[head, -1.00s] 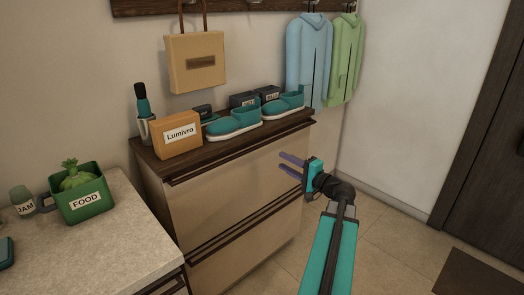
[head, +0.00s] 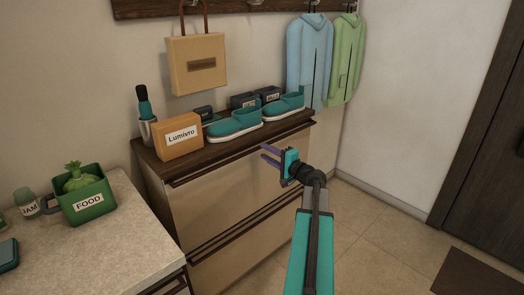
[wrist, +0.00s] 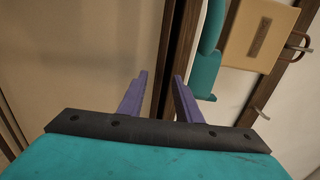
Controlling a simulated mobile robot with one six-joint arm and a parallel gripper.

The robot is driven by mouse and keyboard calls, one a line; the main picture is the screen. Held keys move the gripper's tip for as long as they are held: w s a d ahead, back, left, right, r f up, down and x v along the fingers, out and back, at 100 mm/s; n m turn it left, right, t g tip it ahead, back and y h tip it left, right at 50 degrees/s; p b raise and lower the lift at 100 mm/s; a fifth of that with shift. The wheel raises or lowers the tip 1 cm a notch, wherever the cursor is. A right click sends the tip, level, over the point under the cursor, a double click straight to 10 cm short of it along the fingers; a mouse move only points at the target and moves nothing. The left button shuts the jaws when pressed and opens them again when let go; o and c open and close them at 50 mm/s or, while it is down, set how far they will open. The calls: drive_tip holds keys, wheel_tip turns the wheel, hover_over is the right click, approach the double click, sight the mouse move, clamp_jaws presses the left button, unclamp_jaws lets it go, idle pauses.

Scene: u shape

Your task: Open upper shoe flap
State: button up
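The upper shoe flap (head: 225,185) is the beige upper front panel of the cabinet. It looks closed. A dark handle rail (head: 215,164) runs along its top edge. My gripper (head: 267,153) is in front of the flap, with its purple fingers just below the right half of the rail in the head view. In the wrist view the fingers (wrist: 160,76) are apart with nothing gripped. A dark rail (wrist: 166,50) lies ahead of the gap between them. I cannot tell whether either finger touches it.
On the cabinet top stand an orange Lumivro box (head: 180,136), teal shoes (head: 235,124) and small dark boxes. A lower flap (head: 240,245) is below. A counter (head: 100,240) with a green FOOD box (head: 88,208) is at left.

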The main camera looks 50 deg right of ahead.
drive_tip(key=shift+w, duration=1.3)
clamp_jaws()
drive_tip(key=shift+s+a, duration=0.15)
drive_tip(key=shift+a, duration=0.25)
drive_tip(key=shift+d+f, duration=0.1)
drive_tip(key=shift+d, duration=0.25)
